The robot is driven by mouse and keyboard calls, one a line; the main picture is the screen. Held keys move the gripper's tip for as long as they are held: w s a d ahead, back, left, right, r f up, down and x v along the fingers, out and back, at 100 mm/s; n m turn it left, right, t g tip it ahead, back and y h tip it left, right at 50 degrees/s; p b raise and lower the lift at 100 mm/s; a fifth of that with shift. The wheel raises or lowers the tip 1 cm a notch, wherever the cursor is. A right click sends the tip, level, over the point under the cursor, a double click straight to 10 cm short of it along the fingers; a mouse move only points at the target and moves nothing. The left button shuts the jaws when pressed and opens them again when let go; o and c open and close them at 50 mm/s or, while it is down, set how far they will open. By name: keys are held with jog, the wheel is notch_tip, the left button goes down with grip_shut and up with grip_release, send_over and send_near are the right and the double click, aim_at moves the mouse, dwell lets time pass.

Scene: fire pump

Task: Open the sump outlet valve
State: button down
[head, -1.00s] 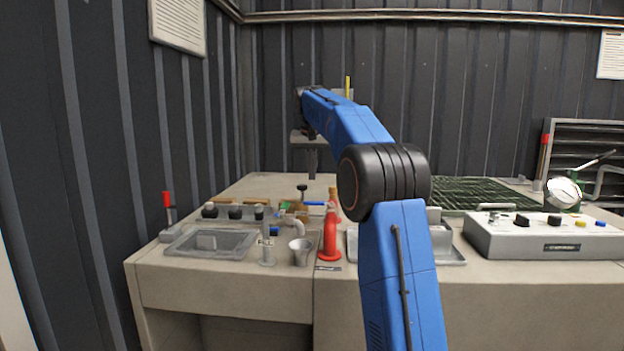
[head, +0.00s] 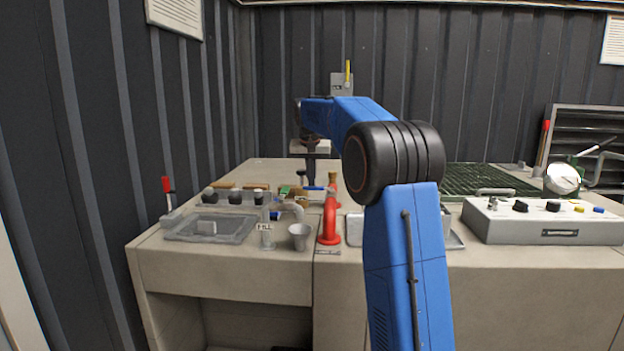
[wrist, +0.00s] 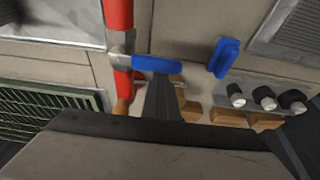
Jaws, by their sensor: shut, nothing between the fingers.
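A blue lever (wrist: 157,64) sits on a silver fitting on the red pipe (wrist: 120,45) in the wrist view. In the head view, a blue handle (head: 314,188) shows beside the upper part of the red pipe (head: 330,222). A second, separate blue handle (wrist: 222,57) stands farther right in the wrist view. I read no label that tells which is the sump outlet valve. My gripper (wrist: 164,84) is shut and empty, its tips close to the blue lever; I cannot tell whether they touch. In the head view my gripper (head: 311,180) points down over the bench.
Black and white knobs (wrist: 264,98) and brown blocks stand near the gripper. A sink (head: 207,228), a metal cup (head: 300,236) and a grey pipe (head: 292,209) are on the left. A green grate (head: 490,180) and a control box (head: 545,222) are on the right.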

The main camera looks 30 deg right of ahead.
aim_at(324, 187)
jog(key=shift+s+a, duration=0.1)
dwell(0.4)
jog(key=s+n, duration=0.1)
jog(key=n, duration=0.1)
jog(key=s+a+n+y, duration=0.1)
jog(key=n, duration=0.1)
jog(key=shift+a+t, duration=0.2)
jog(key=shift+t, duration=0.1)
jog(key=s+n+y, duration=0.1)
jog(key=s+n, duration=0.1)
jog(key=n, duration=0.2)
jog(key=s+d+n+g+y, duration=0.1)
jog(key=s+n, duration=0.2)
jog(key=n, duration=0.1)
jog(key=s+n+y, duration=0.2)
jog(key=s+n, duration=0.1)
jog(key=n, duration=0.2)
jog(key=shift+d, duration=0.15)
jog(key=shift+s+d, duration=0.1)
jog(key=shift+s, duration=0.05)
dwell(0.4)
